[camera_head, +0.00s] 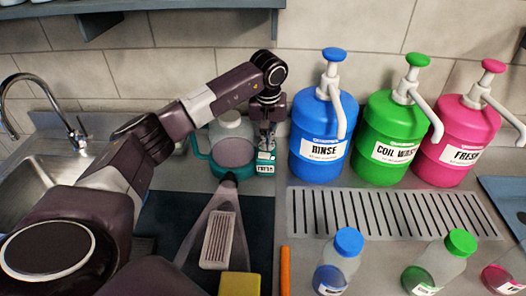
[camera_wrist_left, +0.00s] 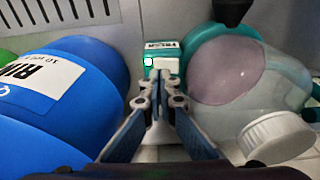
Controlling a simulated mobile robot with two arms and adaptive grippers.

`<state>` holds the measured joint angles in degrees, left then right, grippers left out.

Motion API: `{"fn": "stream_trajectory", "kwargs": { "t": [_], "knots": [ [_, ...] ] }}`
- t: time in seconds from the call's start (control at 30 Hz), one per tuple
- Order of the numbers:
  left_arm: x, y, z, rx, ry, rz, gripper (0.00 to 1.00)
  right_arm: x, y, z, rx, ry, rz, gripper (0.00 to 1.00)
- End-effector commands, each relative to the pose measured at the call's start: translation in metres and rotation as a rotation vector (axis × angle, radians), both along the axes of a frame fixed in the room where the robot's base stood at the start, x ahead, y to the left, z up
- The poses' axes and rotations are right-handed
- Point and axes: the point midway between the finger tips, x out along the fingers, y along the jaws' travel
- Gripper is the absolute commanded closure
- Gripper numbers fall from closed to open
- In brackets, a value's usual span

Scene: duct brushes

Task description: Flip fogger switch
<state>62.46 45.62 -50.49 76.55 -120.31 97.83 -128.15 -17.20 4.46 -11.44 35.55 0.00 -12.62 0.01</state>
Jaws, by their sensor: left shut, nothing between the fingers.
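The fogger (camera_head: 230,140) stands at the back of the counter, with a clear tank, a teal base and a dark nozzle pointing forward. A small teal box (camera_head: 265,169) with a white label is at its right side. The box also shows in the left wrist view (camera_wrist_left: 164,48), where a small pale square (camera_wrist_left: 149,61) sits on its face; I cannot tell if this is the switch or which way it is set. My left gripper (camera_head: 267,150) points down right over the box, shut and empty. Its fingertips are at or very near the box; contact is unclear. My right gripper is out of view.
Blue (camera_head: 322,140), green (camera_head: 388,140) and pink (camera_head: 457,142) pump jugs stand right of the fogger. A drain grate (camera_head: 390,213) and small bottles (camera_head: 338,262) are in front. The sink (camera_head: 35,165) is left.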

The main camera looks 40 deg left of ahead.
Motion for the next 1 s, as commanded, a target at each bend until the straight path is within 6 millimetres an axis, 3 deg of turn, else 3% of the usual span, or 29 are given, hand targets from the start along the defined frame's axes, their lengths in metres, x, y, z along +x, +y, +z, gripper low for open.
{"fn": "stream_trajectory", "kwargs": {
  "t": [0.5,1.0],
  "knots": [
    [0.0,0.0,0.044,0.0,-0.001,0.001,1.0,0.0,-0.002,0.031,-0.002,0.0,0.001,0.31],
    [0.0,0.0,0.045,-0.001,-0.001,0.0,1.0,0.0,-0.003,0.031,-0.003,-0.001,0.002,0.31]
  ]
}}
